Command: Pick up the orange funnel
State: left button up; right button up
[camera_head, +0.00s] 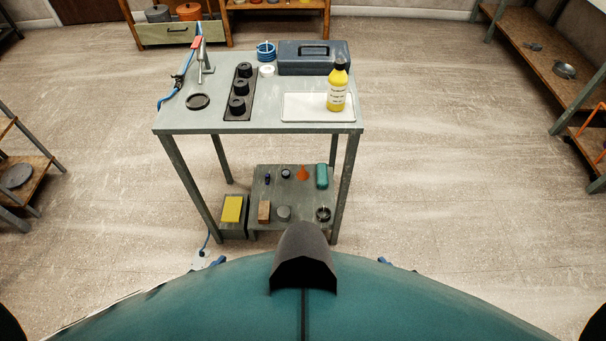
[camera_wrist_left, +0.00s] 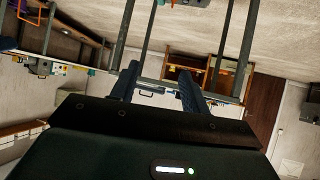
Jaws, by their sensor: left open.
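The small orange funnel (camera_head: 303,173) sits on the low shelf (camera_head: 262,184) under the grey table, in the head view. It stands between a small dark round item and a teal box (camera_head: 322,176).
The grey table (camera_head: 258,122) stands above the shelf, its legs around it. On top are a yellow bottle (camera_head: 337,90), a white tray (camera_head: 297,107) and a blue-grey toolbox (camera_head: 314,58). A yellow block (camera_head: 232,208) lies left of the shelf.

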aim_at(302, 174)
jog(key=l+z, duration=0.1)
jog(key=z, duration=1.8)
jog(key=i+l, duration=0.1)
jog(key=i, duration=0.6)
jog(key=i+l, duration=0.1)
jog(key=i, duration=0.65)
jog(key=i+j+u, duration=0.1)
jog(key=i+u, duration=0.65)
jog(key=i+l+u, duration=0.25)
jog(key=i+u, duration=0.15)
jog(key=i+j+u, duration=0.1)
jog(key=i+u, duration=0.2)
jog(key=i, duration=1.35)
jog(key=i+z, duration=0.2)
jog(key=i, duration=1.3)
jog(key=i+l+u, duration=0.1)
jog(key=u, duration=1.6)
jog(key=i+j+u, duration=0.1)
jog(key=u, duration=0.35)
jog(key=i+j+u, duration=0.15)
jog(key=j+u, duration=0.15)
jog(key=u, duration=0.15)
jog(key=i+j+u, duration=0.15)
jog(key=u, duration=0.3)
jog(key=i+j+u, duration=0.1)
jog(key=u, duration=0.35)
